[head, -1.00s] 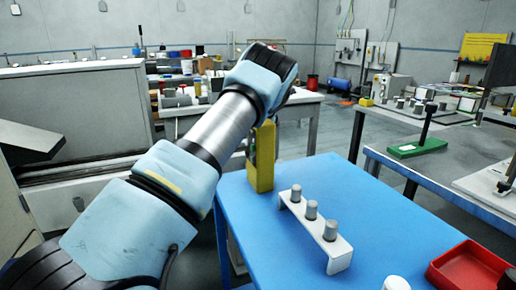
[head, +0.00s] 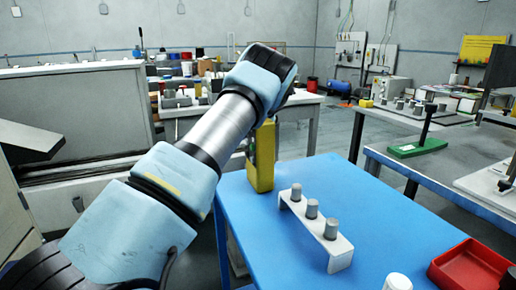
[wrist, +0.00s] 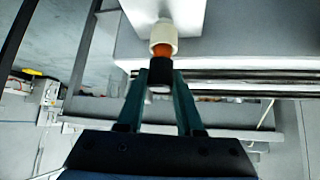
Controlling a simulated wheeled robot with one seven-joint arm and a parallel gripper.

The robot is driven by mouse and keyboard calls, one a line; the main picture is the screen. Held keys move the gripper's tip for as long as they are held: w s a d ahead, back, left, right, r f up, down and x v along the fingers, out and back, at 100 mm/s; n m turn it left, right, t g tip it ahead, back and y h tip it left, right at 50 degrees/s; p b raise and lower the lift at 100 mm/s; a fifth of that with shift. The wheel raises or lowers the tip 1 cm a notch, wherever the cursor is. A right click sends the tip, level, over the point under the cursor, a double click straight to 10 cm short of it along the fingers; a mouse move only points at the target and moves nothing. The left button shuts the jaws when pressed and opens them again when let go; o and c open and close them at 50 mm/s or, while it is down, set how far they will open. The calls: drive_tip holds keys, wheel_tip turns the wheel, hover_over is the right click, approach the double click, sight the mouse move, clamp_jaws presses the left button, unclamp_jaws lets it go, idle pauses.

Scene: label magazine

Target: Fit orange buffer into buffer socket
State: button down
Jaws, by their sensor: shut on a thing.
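In the wrist view my gripper (wrist: 160,76) is shut on the orange buffer, its dark fingertips closed around it. A short band of the orange buffer (wrist: 162,50) shows just beyond the fingertips. Directly beyond it is a cream, ring-shaped piece (wrist: 163,36) at the edge of a white panel (wrist: 180,10); this looks like the buffer socket. The orange band meets or overlaps the cream piece in the picture. I cannot tell how deep the buffer sits. In the head view my gripper, the buffer and the socket do not show.
A blue table (head: 345,195) holds a yellow holder (head: 262,160), a white rack (head: 318,240) with three grey cylinders, a red tray (head: 470,266) and a white cylinder (head: 397,283). A grey cabinet (head: 75,105) stands at the left. A green-based stand (head: 418,147) is on the right bench.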

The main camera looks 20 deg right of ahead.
drive_tip(key=shift+s+a+f, duration=0.1)
drive_tip(key=shift+s+f, duration=0.05)
drive_tip(key=shift+f, duration=0.55)
drive_tip(key=shift+s+f, duration=0.15)
drive_tip(key=shift+f, duration=0.55)
drive_tip(key=shift+r, duration=0.4)
drive_tip(key=shift+b, duration=0.35)
drive_tip(key=shift+w+r, duration=0.2)
drive_tip(key=shift+r, duration=0.35)
idle(0.5)
drive_tip(key=shift+f, duration=0.15)
drive_tip(key=shift+f+b, duration=0.25)
drive_tip(key=shift+b, duration=0.15)
drive_tip(key=shift+c, duration=2.4)
unclamp_jaws()
